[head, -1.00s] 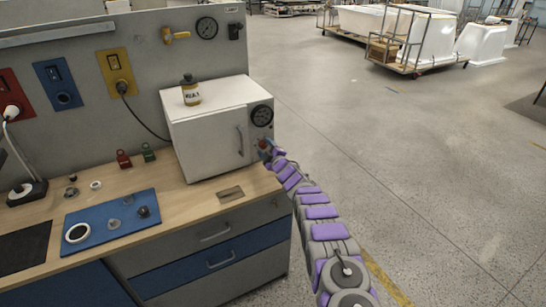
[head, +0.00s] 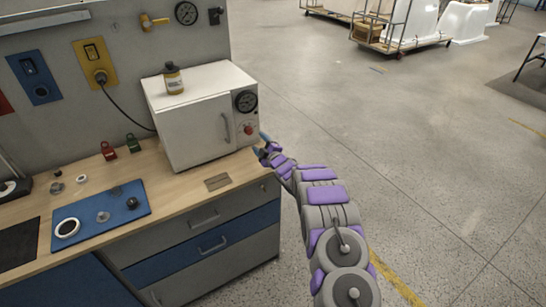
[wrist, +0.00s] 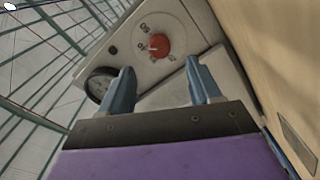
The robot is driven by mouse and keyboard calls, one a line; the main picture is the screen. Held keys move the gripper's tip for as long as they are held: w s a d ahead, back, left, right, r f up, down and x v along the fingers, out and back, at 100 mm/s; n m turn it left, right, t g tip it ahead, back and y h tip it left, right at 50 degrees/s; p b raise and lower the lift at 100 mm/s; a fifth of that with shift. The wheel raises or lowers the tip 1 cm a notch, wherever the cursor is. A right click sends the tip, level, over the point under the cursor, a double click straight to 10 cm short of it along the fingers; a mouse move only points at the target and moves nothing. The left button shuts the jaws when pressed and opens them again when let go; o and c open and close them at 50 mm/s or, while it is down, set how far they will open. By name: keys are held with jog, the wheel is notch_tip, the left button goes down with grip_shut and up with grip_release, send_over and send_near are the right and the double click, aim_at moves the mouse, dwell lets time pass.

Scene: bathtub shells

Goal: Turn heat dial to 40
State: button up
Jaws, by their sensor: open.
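The heat dial is a red knob (wrist: 159,45) on the front panel of a white oven (head: 197,125). In the wrist view it sits ahead of my fingers, with printed marks around it, too small to read surely. It also shows in the head view as a small red spot (head: 248,129) below the round gauge. My gripper (wrist: 163,88) has two blue fingers spread apart with nothing between them. In the head view my gripper (head: 263,145) is just right of and below the dial, apart from it.
A black gauge (head: 245,101) sits above the dial. The wooden bench (head: 110,185) carries a blue mat (head: 85,223) with small parts, plus red and green padlocks. Floor to the right is open.

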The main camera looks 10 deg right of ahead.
jog(key=p+v, duration=0.1)
jog(key=v, duration=0.8)
jog(key=shift+s+d, duration=0.2)
jog(key=shift+s, duration=0.1)
jog(key=m+b, duration=0.3)
send_near(250, 132)
jog(key=x, duration=0.5)
jog(key=shift+w+a+f, duration=0.1)
jog(key=shift+w, duration=0.2)
jog(key=shift+b+x, duration=0.7)
jog(key=shift+x, duration=0.75)
jog(key=shift+w+a, duration=0.1)
jog(key=shift+w, duration=0.2)
jog(key=shift+c, duration=0.3)
